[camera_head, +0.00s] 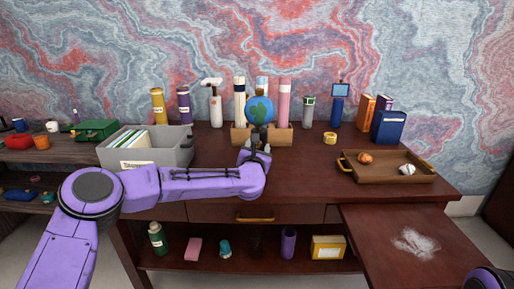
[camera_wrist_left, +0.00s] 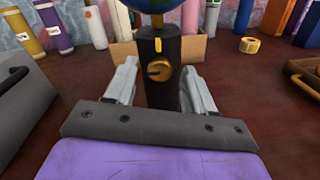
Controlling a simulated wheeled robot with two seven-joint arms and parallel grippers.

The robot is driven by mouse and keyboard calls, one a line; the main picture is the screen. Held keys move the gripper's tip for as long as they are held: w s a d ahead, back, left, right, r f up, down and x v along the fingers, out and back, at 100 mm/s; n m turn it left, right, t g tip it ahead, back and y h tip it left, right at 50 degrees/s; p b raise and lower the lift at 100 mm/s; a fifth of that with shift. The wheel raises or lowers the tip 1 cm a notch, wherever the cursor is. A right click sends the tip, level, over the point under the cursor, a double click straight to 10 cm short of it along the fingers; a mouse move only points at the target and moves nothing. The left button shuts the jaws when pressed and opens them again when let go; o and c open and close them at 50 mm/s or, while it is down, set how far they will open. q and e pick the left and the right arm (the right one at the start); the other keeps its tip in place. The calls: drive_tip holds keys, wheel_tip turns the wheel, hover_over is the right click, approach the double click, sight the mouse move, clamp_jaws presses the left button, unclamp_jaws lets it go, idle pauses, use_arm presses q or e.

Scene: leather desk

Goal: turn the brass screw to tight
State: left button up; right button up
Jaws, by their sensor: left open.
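The brass screw (camera_wrist_left: 158,70) is a round disc with a dark notch, on the front of a black post (camera_wrist_left: 158,98) in the left wrist view. A small yellow mark sits on the post above it. A blue and green globe (camera_head: 260,109) tops the post. My left gripper (camera_wrist_left: 160,78) is open, its pale fingers standing on either side of the post, with gaps visible. It also shows in the head view (camera_head: 257,149), in front of the post and hiding much of it. My right gripper is not in view.
A wooden box (camera_head: 282,137) of rolled tubes stands behind the post. A grey bin (camera_head: 172,157) is at left, a wooden tray (camera_head: 390,178) at right, and a yellow tape roll (camera_head: 329,138) behind right.

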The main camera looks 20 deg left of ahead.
use_arm(q)
clamp_jaws()
drive_tip(key=m, duration=0.3)
drive_tip(key=shift+m, duration=0.3)
drive_tip(key=shift+r+m+p, duration=0.1)
drive_tip(key=shift+m+p, duration=1.7)
drive_tip(key=shift+m, duration=5.4)
